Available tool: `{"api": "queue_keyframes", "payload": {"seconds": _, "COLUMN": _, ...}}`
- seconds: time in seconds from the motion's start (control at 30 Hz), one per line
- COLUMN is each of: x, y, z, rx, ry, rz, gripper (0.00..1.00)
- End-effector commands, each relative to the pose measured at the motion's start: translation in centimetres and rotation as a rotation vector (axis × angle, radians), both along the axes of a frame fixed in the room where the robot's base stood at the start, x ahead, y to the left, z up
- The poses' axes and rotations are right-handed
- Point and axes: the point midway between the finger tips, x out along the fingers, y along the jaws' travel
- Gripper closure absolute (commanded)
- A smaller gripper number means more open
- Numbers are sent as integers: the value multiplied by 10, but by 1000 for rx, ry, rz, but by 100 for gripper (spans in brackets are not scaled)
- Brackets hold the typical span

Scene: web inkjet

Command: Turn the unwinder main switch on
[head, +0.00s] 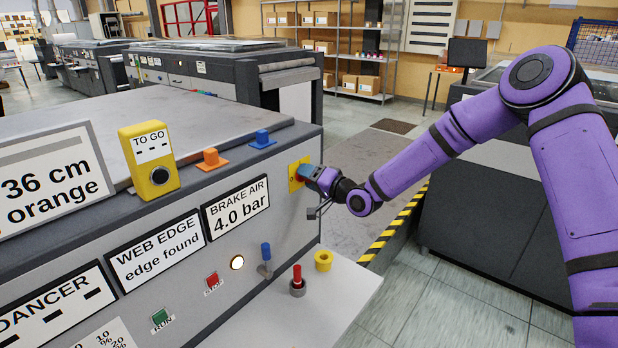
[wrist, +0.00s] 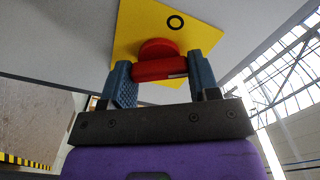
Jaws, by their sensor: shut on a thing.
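The main switch is a red rotary handle (wrist: 160,67) on a yellow square plate (wrist: 130,45), seen in the wrist view. A black ring mark shows on the plate beyond the handle. In the head view the yellow plate (head: 294,181) is on the right end of the grey unwinder's front panel. My gripper (wrist: 162,75) has its two blue fingers on either side of the red handle and is shut on it. In the head view my gripper (head: 313,174) is against the plate and hides the handle.
The panel below carries a blue lever (head: 266,254), a lit round lamp (head: 237,262), a red stop button (head: 212,280) and a green run button (head: 160,317). A white shelf (head: 335,300) juts out below, holding a red-topped part (head: 297,276) and a yellow ring (head: 323,261).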

Motion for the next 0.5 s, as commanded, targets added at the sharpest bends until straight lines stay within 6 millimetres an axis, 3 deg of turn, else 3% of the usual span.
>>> {"api": "queue_keyframes", "payload": {"seconds": 0.5, "x": 0, "y": -1, "z": -3, "rx": 261, "ry": 338, "rz": 0, "gripper": 68}}
